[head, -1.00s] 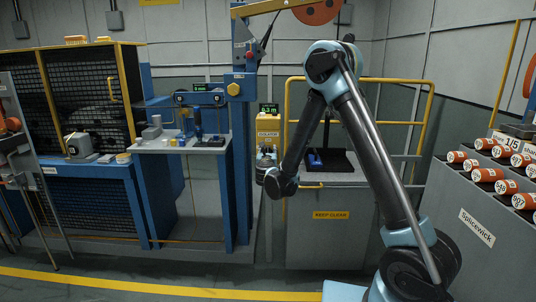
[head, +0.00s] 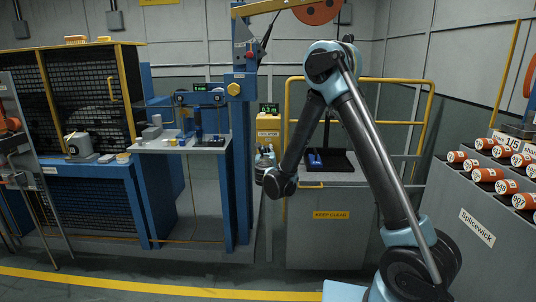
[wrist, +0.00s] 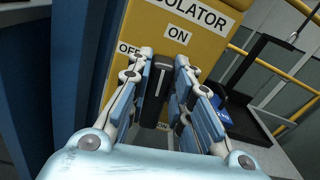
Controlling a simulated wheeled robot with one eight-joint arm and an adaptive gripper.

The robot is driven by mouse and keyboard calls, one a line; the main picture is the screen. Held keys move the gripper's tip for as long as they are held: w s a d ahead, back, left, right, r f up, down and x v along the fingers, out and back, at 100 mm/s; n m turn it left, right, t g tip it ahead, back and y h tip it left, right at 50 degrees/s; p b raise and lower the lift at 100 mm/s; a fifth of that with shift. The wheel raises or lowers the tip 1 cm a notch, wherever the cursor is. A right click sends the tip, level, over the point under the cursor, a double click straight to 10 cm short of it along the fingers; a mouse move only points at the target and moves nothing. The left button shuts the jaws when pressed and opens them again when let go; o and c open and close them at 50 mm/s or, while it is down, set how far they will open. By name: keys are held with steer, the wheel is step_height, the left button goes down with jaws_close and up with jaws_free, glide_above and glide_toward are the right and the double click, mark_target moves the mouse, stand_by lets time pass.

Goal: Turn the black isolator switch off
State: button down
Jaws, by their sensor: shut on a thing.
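The black isolator switch (wrist: 158,92) is a bar handle with a white line, on a yellow panel (wrist: 196,62) in the wrist view. Its upper end points toward the ON label (wrist: 178,35); the OFF label (wrist: 128,49) is to its left. My gripper (wrist: 162,68) is shut on the handle, with one blue-and-white finger on each side. In the head view, my gripper (head: 265,158) is small in front of the yellow isolator box (head: 268,128). It hides the switch there.
A blue column (head: 241,150) stands close left of the isolator box. A yellow railing (head: 400,84) and a grey cabinet marked KEEP CLEAR (head: 325,240) are to the right. A small green-lit display (head: 269,109) sits above the box.

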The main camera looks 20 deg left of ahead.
steer(key=shift+s+a+f+n, duration=0.1)
steer(key=shift+a+f+n, duration=0.35)
steer(key=shift+n, duration=2.25)
steer(key=shift+s+a+f+n, duration=0.15)
steer(key=shift+a+f+n, duration=0.25)
steer(key=shift+n, duration=2.3)
steer(key=shift+s+a+f+n, duration=0.1)
steer(key=shift+a+f+n, duration=0.3)
steer(key=shift+n, duration=2.3)
steer(key=shift+d+f, duration=0.1)
steer(key=shift+f, duration=0.05)
steer(key=c, duration=1.4)
jaws_free()
steer(key=shift+c, duration=0.2)
